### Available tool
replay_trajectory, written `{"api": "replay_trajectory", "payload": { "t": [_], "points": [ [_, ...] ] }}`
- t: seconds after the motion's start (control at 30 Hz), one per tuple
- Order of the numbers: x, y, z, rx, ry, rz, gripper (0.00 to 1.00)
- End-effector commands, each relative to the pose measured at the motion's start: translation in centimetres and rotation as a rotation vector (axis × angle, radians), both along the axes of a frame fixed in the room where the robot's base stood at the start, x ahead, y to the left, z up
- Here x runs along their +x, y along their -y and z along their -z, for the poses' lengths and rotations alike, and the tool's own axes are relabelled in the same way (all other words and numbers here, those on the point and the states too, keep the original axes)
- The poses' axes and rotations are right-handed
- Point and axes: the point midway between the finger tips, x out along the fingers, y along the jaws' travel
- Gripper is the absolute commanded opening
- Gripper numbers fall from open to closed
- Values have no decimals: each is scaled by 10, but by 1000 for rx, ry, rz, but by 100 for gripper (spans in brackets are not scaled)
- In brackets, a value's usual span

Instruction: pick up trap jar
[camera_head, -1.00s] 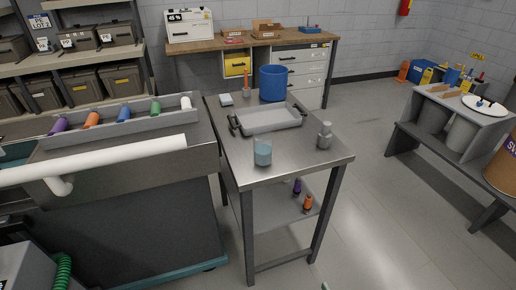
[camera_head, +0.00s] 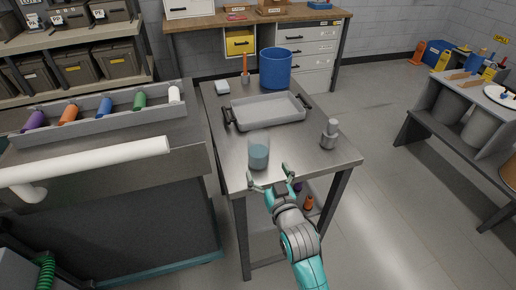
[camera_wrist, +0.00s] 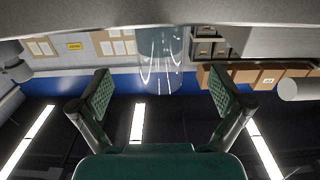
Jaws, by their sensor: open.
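The trap jar, a clear glass jar with blue-grey contents in its lower part (camera_head: 259,157), stands upright on the near part of the steel table. My gripper (camera_head: 270,174) is open and empty at the table's near edge, just in front of the jar and apart from it. The wrist view is upside down. There the jar (camera_wrist: 160,60) appears beyond the two green-padded fingers (camera_wrist: 159,80), roughly centred between them. The fingers do not reach around it.
A grey tray (camera_head: 268,122) lies behind the jar. A grey metal bottle (camera_head: 329,134) stands to its right. A blue bin (camera_head: 275,69) and a small pale block (camera_head: 222,87) are at the table's back. Bare steel surrounds the jar.

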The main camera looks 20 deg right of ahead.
Motion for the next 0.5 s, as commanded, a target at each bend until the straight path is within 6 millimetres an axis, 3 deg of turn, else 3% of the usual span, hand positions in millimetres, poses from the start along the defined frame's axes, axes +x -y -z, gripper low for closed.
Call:
{"api": "replay_trajectory", "payload": {
  "t": [0.1, 0.5],
  "points": [
    [18, 0, 0, 0, 1, 0, 100],
    [50, 0, -1, 0, 1, 0, 100]
  ]
}}
